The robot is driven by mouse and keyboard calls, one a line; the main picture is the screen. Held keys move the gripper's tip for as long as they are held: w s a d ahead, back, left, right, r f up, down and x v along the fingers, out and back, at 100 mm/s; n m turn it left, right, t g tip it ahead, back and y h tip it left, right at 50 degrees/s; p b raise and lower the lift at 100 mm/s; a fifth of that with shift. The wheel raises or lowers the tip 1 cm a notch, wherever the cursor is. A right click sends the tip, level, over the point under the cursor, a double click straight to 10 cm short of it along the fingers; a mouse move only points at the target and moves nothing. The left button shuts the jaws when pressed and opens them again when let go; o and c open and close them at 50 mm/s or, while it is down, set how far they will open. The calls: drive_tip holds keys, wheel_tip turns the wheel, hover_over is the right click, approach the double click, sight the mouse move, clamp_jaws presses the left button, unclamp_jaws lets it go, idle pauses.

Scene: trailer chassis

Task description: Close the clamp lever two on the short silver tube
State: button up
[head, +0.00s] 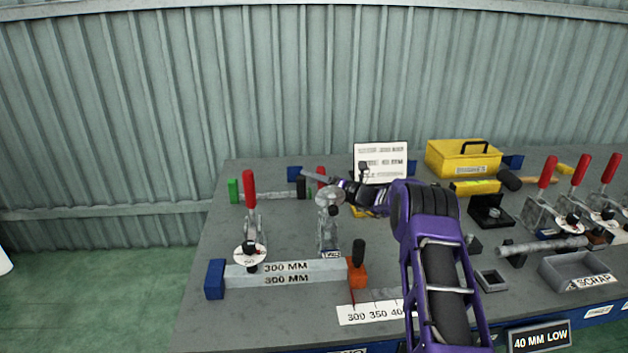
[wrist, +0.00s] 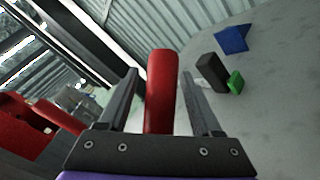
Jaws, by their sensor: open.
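The red lever handle (head: 321,172) of the middle clamp (head: 328,235) stands roughly upright in the head view, partly hidden by my gripper. In the wrist view the red handle (wrist: 162,90) lies between the two fingers of my gripper (wrist: 160,80), with a gap visible on the right. My gripper (head: 313,178) is open around the handle and reaches in from the right. A silver tube (head: 275,195) lies behind between a green block and a black block. The clamp's label is too small to read surely.
Another clamp with an upright red lever (head: 249,190) stands left, at a bar marked 300 MM (head: 300,272) between blue and orange blocks. More red-lever clamps (head: 546,172) stand at right. A yellow toolbox (head: 462,159) and white sign (head: 380,162) are behind. A grey scrap tray (head: 575,272) is front right.

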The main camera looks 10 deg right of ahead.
drive_tip(key=shift+c, duration=0.3)
clamp_jaws()
idle(1.2)
